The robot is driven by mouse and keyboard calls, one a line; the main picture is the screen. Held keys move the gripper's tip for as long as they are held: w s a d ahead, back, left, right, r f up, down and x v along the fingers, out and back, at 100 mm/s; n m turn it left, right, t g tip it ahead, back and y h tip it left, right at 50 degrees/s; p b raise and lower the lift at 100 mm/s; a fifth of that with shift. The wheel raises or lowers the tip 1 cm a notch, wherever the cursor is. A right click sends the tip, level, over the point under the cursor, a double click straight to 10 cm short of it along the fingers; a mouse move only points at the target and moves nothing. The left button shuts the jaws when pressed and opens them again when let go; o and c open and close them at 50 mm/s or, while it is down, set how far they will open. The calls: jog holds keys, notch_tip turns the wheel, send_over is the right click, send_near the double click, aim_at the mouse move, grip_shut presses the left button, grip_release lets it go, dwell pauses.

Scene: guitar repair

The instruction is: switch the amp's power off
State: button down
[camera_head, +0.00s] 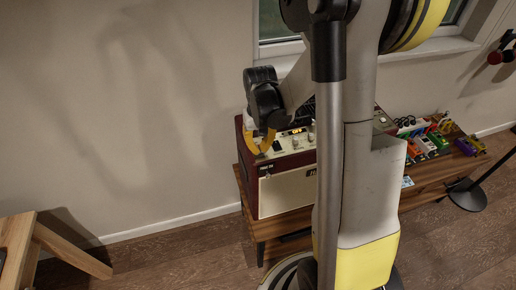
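The amp (284,194) is a dark red box with a cream grille front, standing on a wooden bench. Its light control panel (286,144) runs along the top front edge with knobs and a small lit orange label (294,132) that seems to read OFF. My gripper (261,152) has yellow fingers pointing down at the left end of this panel. The fingertips look at or very near the panel, but I cannot tell whether they touch it. Whether the fingers are fully shut is too small to tell. My arm and column hide the amp's right part.
The wooden bench (432,176) continues right with several colourful pedals (428,141) and another device (382,121) behind my column. A black stand base (467,195) is on the floor at right. A wooden frame (38,245) stands at lower left. Floor between is clear.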

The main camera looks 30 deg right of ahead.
jog(key=shift+r+p, duration=2.4)
jog(key=shift+r, duration=1.1)
